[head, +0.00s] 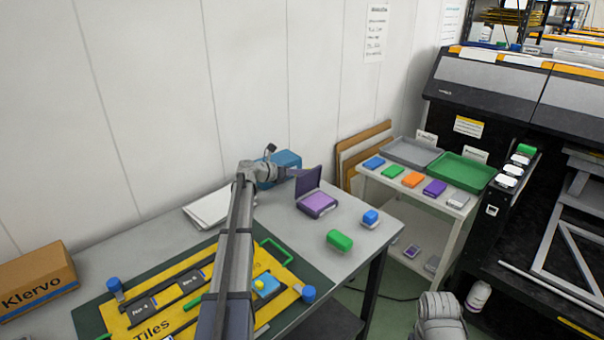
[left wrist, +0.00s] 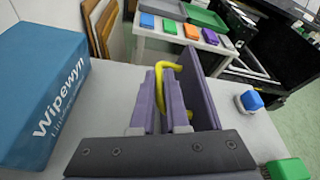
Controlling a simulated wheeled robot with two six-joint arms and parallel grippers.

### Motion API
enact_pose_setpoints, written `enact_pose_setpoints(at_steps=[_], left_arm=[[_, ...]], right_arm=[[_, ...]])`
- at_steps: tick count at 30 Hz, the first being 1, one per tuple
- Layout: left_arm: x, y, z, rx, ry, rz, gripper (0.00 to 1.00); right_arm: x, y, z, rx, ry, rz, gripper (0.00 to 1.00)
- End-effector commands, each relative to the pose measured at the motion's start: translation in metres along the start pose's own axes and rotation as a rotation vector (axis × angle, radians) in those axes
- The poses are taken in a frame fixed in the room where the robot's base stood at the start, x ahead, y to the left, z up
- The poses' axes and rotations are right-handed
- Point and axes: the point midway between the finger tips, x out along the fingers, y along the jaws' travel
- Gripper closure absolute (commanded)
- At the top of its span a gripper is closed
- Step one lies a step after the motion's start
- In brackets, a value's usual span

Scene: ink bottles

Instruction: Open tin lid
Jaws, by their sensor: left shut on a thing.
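A purple tin (head: 316,205) sits near the far end of the grey table. Its lid (head: 307,180) stands raised, nearly upright, at the tin's back left edge, and the lighter purple inside shows. In the left wrist view the lid (left wrist: 203,88) stands just right of the fingers and hides the tin's body. My left gripper (head: 291,173) reaches in from the left beside the lid. In the left wrist view its fingers (left wrist: 161,95) are shut on a bent yellow handle (left wrist: 177,66) at the lid. My right gripper is not in view.
A blue Wipewyn box (left wrist: 42,97) stands close left of the gripper. A green block (head: 340,240) and a blue-topped bottle (head: 371,218) stand right of the tin. A trolley (head: 405,204) with coloured blocks and trays stands beyond the table edge.

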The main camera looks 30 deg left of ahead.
Motion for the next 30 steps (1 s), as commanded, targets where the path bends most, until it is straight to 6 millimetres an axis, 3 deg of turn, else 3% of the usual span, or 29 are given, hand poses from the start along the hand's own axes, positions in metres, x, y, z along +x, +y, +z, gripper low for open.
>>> enact_pose_setpoints(at_steps=[12,13,16,25,30], left_arm=[[-0.001,0.000,-0.004,0.006,0.009,0.002,1.00],[-0.001,0.000,-0.004,0.006,0.008,0.001,0.84],[-0.001,0.000,-0.003,0.006,0.008,0.001,0.75],[-0.003,0.000,-0.002,0.004,0.006,0.001,0.75],[-0.016,-0.001,-0.001,0.004,0.005,0.002,0.75]], right_arm=[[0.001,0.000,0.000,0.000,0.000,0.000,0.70],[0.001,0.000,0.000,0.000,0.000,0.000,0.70],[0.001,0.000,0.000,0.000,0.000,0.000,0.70],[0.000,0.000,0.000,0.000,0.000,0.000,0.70],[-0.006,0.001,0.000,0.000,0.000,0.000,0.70]])
